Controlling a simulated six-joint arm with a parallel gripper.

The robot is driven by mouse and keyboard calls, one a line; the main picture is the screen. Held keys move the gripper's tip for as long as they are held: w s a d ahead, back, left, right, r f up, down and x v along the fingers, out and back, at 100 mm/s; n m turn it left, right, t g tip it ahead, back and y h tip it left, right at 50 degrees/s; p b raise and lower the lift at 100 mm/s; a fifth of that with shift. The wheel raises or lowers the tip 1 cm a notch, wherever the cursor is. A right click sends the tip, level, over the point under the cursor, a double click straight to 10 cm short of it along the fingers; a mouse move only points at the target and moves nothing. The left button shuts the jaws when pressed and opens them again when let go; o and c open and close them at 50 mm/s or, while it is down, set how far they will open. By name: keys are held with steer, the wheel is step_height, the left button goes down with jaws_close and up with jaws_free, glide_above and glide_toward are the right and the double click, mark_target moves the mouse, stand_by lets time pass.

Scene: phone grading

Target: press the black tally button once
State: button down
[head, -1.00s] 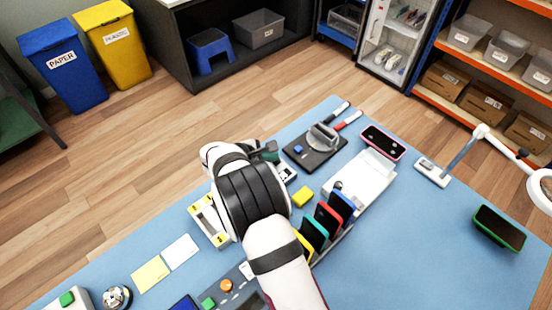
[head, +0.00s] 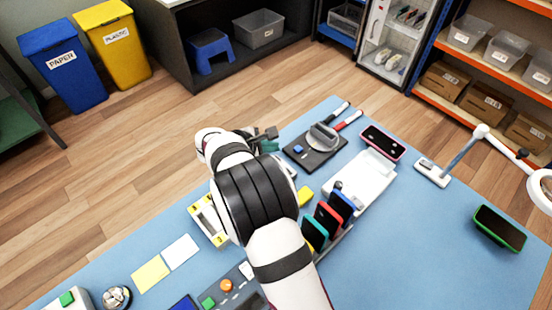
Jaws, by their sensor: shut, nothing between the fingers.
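My gripper (head: 266,133) shows as a small dark shape beyond the white wrist of my arm, over the far left edge of the blue table. It is shut and holds nothing. The black tally button cannot be made out; my arm covers much of that part of the table. Part of a white device (head: 290,168) shows just right of my arm, with most of it hidden. I cannot tell whether the button is on it, or whether the gripper touches anything.
A black plate with a round grey piece (head: 316,148) lies right of the gripper. A yellow block (head: 305,196) and a rack of coloured phones (head: 329,219) stand right of my arm. A yellow-and-white device (head: 207,221) lies left. The table's right part (head: 430,245) is mostly clear.

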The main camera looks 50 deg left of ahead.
step_height(320, 180, up, 2)
steer(key=shift+r, duration=0.2)
stand_by(0.7)
steer(key=w+d+r+m+g+h, duration=0.1)
steer(key=w+d+r+m+h, duration=0.2)
steer(key=d, duration=0.4)
steer(key=w+d+r+m+g, duration=0.1)
steer(key=w+d+r+m, duration=0.25)
steer(key=d, duration=0.35)
steer(key=s+d+r+m+g+h, duration=0.1)
steer(key=d+r+m+g, duration=0.25)
steer(key=d+m, duration=0.95)
steer(key=s+d+r+m+g+y, duration=0.1)
steer(key=s+d+m+g, duration=0.15)
steer(key=s+d, duration=0.45)
steer(key=s+d+r+m+g, duration=0.1)
steer(key=s+d+r+m, duration=0.2)
steer(key=d, duration=0.7)
steer(key=s+f+m+y, duration=0.2)
steer(key=s+m, duration=0.6)
steer(key=s, duration=0.4)
steer(key=shift+d+f+m+y, duration=0.2)
steer(key=shift+d+m+y, duration=0.2)
steer(key=shift+y, duration=0.5)
